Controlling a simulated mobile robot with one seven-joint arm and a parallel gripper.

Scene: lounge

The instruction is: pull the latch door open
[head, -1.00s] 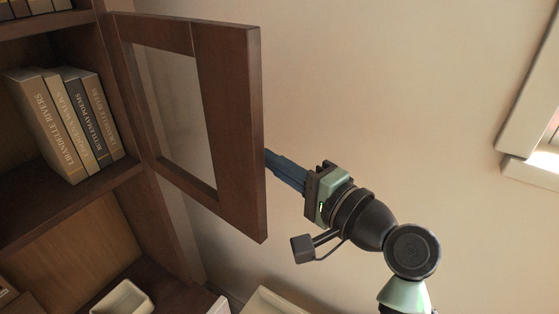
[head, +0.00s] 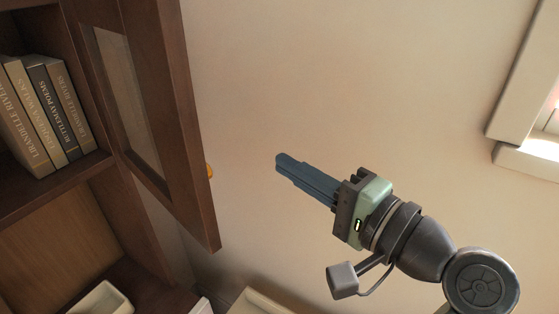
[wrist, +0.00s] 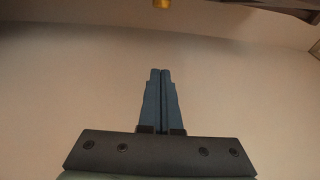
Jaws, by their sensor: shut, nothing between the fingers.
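The latch door (head: 190,130) is a brown wooden frame with a glass pane, hinged on the bookcase at the left of the head view. It stands wide open, swung out from the shelves. A small brass knob (head: 210,171) shows at its far face; a brass piece also shows at the top edge of the wrist view (wrist: 162,3). My gripper (head: 281,163) is to the right of the door, apart from it, with bare wall between them. Its blue fingers are shut and empty, pointing toward the door; they also show closed together in the wrist view (wrist: 160,72).
Several books (head: 45,110) stand on the open shelf at the left. A window frame (head: 525,110) is at the right. The space before the plain wall (head: 350,80) is clear.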

